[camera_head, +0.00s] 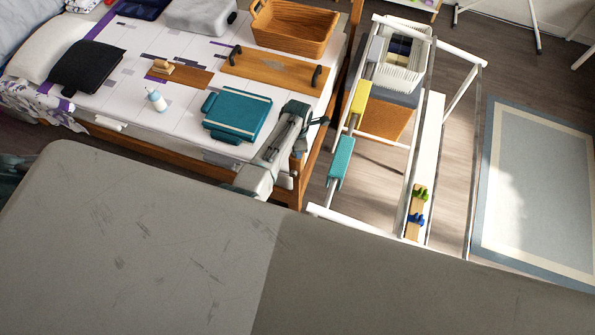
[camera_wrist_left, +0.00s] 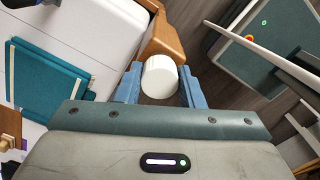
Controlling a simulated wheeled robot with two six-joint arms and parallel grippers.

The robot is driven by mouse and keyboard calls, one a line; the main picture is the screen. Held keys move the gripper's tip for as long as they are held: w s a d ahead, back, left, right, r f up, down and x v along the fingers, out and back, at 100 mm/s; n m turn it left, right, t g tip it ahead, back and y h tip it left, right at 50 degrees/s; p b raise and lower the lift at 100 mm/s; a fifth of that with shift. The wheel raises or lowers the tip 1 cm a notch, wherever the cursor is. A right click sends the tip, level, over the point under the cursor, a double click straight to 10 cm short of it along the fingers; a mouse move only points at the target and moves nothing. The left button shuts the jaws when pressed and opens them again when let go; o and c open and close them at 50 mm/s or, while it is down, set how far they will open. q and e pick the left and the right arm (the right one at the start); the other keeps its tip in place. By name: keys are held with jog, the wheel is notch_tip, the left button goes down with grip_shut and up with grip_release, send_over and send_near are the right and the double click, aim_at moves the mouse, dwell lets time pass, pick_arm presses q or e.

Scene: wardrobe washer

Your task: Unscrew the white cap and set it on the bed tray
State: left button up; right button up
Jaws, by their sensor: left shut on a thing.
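Whether anything is attached beneath the cap is hidden. In the head view a grey arm of mine reaches over the bed's near right corner; its fingers and the cap cannot be made out there. The bed tray (camera_head: 258,68), a wooden board with two black handles, lies on the bed behind the arm. A small white and pale blue bottle (camera_head: 156,100) stands on the bed further left. My right gripper is not in view.
A teal folder-like case (camera_head: 237,116) lies between arm and bottle; it also shows in the left wrist view (camera_wrist_left: 42,88). An orange basket (camera_head: 292,28) is behind the tray. A white rail frame (camera_head: 424,165) stands right of the bed.

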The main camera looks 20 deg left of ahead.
pick_arm(q)
jog(key=shift+r, duration=0.95)
jog(key=shift+r, duration=0.1)
jog(key=shift+r, duration=1.95)
